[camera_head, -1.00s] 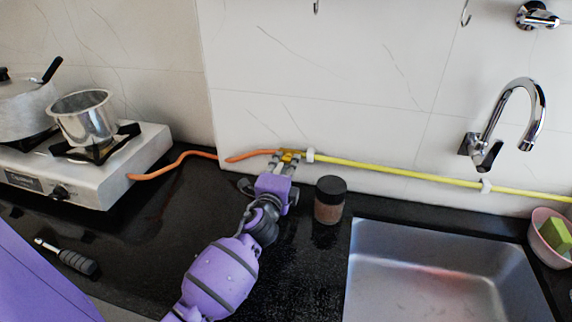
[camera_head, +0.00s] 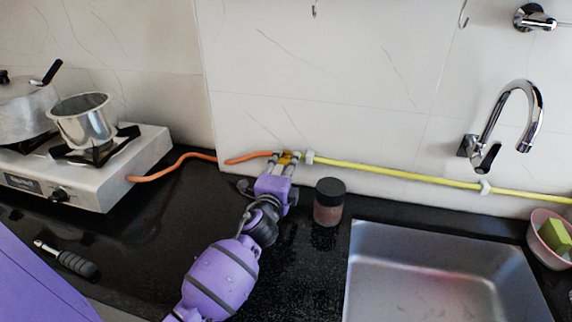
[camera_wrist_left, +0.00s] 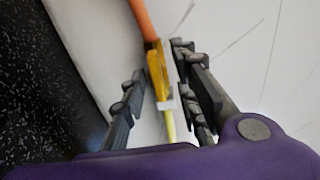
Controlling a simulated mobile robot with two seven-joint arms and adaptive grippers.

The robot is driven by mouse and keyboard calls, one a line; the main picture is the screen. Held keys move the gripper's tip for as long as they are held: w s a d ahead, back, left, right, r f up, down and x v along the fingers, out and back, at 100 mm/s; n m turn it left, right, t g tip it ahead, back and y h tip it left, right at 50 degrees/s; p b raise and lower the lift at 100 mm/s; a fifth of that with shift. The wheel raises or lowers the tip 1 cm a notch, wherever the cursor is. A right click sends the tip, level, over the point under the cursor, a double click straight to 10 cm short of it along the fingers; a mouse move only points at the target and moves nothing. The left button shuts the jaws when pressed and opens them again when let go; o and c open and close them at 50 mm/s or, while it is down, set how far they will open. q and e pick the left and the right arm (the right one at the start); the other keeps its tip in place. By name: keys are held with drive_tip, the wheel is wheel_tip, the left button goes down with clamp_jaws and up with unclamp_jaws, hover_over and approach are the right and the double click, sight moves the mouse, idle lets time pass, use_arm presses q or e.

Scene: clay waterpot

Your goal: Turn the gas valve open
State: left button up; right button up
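The gas valve has a yellow handle (camera_head: 286,157). It joins the orange hose (camera_head: 180,160) to the yellow pipe (camera_head: 400,173) along the back wall. My left gripper (camera_head: 281,159) is at the valve, its fingers on either side of the handle. In the left wrist view the fingers (camera_wrist_left: 157,68) are spread apart, with the yellow handle (camera_wrist_left: 158,72) between them. The handle is nearer the right-hand fingers; a gap shows on the left. Whether a finger touches it I cannot tell. The fingers partly hide the valve in the head view. My right gripper is not in view.
A dark-lidded jar (camera_head: 329,203) stands just right of my left gripper. The sink (camera_head: 440,270) is farther right. A stove (camera_head: 110,180) with pots is at the left. A screwdriver-like tool (camera_head: 70,259) lies on the black counter at the front left.

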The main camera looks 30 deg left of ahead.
use_arm(q)
drive_tip(key=shift+s+d+f, duration=0.1)
drive_tip(key=shift+s+f, duration=0.05)
drive_tip(key=shift+s, duration=0.35)
drive_tip(key=v, duration=1.1)
